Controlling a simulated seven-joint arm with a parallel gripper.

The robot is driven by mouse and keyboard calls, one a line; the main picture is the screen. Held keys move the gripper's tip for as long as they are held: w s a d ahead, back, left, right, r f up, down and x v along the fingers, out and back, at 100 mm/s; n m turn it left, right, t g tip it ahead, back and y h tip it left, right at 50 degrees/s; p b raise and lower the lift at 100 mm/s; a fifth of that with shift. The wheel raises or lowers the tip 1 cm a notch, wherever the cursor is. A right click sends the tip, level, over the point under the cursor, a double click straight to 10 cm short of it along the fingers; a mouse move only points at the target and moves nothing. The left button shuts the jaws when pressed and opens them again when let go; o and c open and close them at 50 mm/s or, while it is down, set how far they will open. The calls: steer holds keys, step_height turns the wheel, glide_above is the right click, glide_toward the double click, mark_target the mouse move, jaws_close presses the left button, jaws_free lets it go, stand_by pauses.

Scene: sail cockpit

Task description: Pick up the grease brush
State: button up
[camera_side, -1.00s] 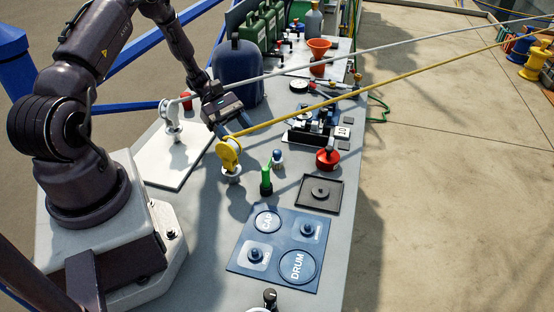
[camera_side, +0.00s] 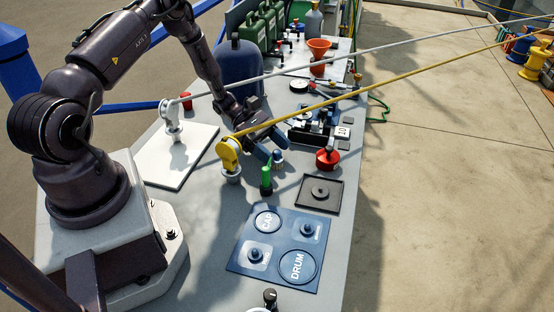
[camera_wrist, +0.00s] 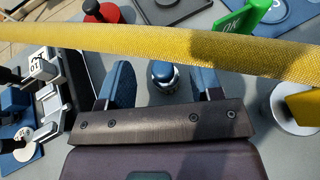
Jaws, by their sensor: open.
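A small upright thing with a blue rounded top and a pale collar (camera_side: 278,157) stands on the grey bench; it looks like the grease brush, but I cannot tell for sure. My gripper (camera_side: 272,146) is open and reaches down at it. In the wrist view the blue top (camera_wrist: 163,71) shows between the two blue fingers of my gripper (camera_wrist: 163,84), apart from both. Its lower part is hidden. The yellow rope crosses in front of the fingertips in that view.
A yellow rope (camera_side: 390,83) runs from a yellow block (camera_side: 229,151) close beside my gripper. A green upright piece (camera_side: 267,177) stands near in front. A red-based knob (camera_side: 327,159), a black square tray (camera_side: 335,202) and a blue mat (camera_side: 240,262) lie around.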

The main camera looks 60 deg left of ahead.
mark_target(282, 168)
steer(key=x, duration=0.3)
steer(key=shift+s+d+f, duration=0.1)
steer(key=shift+d, duration=0.05)
steer(key=c, duration=0.9)
steer(key=shift+c, duration=0.2)
